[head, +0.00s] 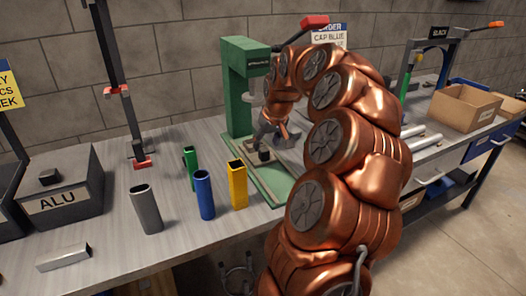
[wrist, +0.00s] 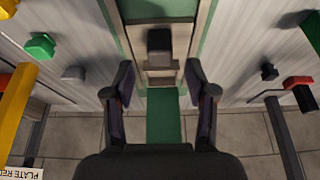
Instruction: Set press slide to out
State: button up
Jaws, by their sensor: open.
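The green press (head: 236,88) stands at the back of the bench, with its green base reaching toward the front edge. Its slide (head: 248,171) is a pale plate with a black knob (head: 264,154), close in front of the press column. In the wrist view the black knob (wrist: 159,42) stands up on the slide (wrist: 161,74) between two rails. My gripper (head: 270,137) is above the slide near the knob. In the wrist view my gripper (wrist: 160,72) is open, one finger on each side of the slide's line, with the knob ahead of the fingertips and nothing between them.
Grey (head: 146,210), blue (head: 204,195), yellow (head: 238,185) and green (head: 190,168) tubes stand left of the press. An ALU bin (head: 62,200) is at far left. A cardboard box (head: 464,106) is at right. My arm hides the bench right of the press.

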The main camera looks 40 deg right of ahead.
aim_at(264, 150)
jog(key=x, duration=0.5)
jog(key=shift+w+f, duration=0.1)
grip_shut()
dwell(0.3)
